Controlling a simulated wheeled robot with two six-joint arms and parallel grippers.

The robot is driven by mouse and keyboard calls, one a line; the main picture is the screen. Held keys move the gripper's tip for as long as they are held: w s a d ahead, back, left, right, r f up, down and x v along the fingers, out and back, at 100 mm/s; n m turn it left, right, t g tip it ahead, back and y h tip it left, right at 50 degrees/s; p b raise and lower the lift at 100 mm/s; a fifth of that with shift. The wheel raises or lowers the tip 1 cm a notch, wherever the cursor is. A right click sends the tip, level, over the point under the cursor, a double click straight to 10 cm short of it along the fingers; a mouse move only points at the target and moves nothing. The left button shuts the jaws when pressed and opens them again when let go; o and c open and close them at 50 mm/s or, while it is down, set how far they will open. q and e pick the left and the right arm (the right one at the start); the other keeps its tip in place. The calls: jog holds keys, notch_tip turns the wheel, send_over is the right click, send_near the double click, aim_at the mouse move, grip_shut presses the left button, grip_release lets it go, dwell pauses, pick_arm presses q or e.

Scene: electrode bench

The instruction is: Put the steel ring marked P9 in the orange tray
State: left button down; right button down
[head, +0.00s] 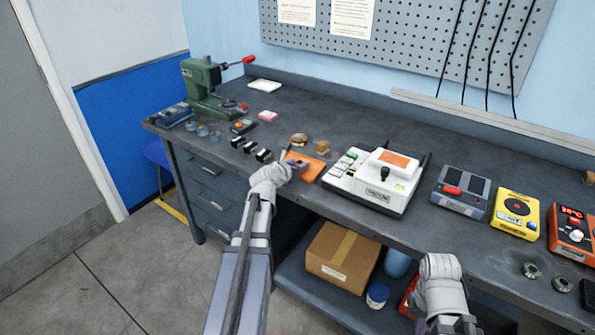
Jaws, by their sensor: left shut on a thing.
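The orange tray (314,170) lies flat near the front edge of the bench, left of the white machine. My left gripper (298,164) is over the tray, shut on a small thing. The jaws mostly hide that thing, so I cannot make out its shape or mark. Several small rings stand on the bench: bluish ones (203,130) at the left and greyish ones (530,270) at the far right. No P9 mark can be read on any of them. My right gripper (451,324) is low at the bottom edge, in front of the bench; its jaws cannot be made out.
The white machine (376,181) stands right beside the tray. Black blocks (250,146) and small brown items (322,147) sit left of and behind it. A green press (205,85) is at the back left. The bench top behind the white machine is clear.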

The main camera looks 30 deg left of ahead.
pick_arm(q)
jog(key=shift+f, duration=0.15)
jog(key=shift+c, duration=1.8)
grip_release()
pick_arm(e)
jog(key=shift+f, duration=0.15)
